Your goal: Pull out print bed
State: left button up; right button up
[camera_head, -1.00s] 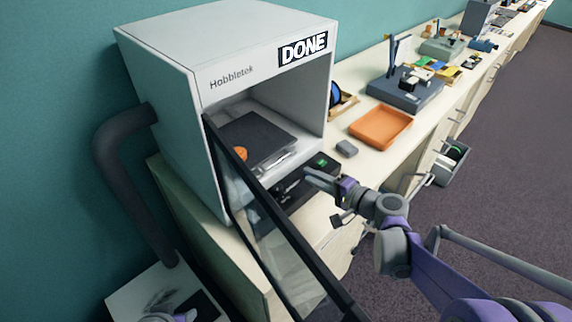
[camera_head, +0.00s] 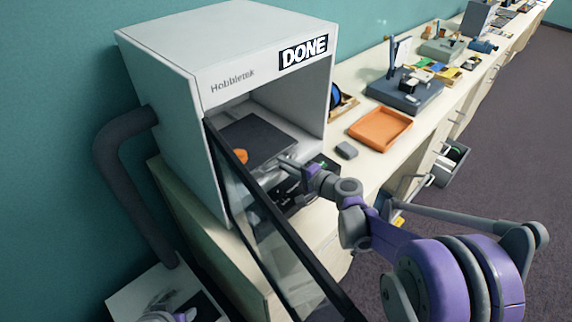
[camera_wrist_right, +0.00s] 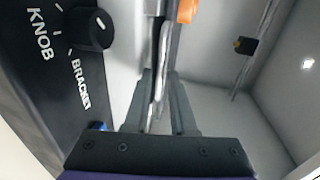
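The print bed (camera_head: 256,140) is a dark flat plate inside the white printer (camera_head: 160,65), with a small orange print (camera_head: 240,156) on its left side. My right gripper (camera_head: 287,162) reaches in through the printer's front, with its fingertips at the bed's front edge. In the right wrist view, my gripper's two fingers (camera_wrist_right: 162,100) stand on either side of a thin edge-on strip, apparently the bed's front. They look parted; firm contact is not clear. The orange print (camera_wrist_right: 187,10) also shows there. My left gripper does not clearly show.
The printer's glass door (camera_head: 275,235) hangs open in front, left of my right arm. The control panel (camera_wrist_right: 55,75), with "KNOB" and "BRACKET" labels, lies close to my right gripper. An orange tray (camera_head: 380,129) and a small grey block (camera_head: 347,150) sit on the bench to the right.

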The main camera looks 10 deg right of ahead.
grip_shut()
dwell(1.4)
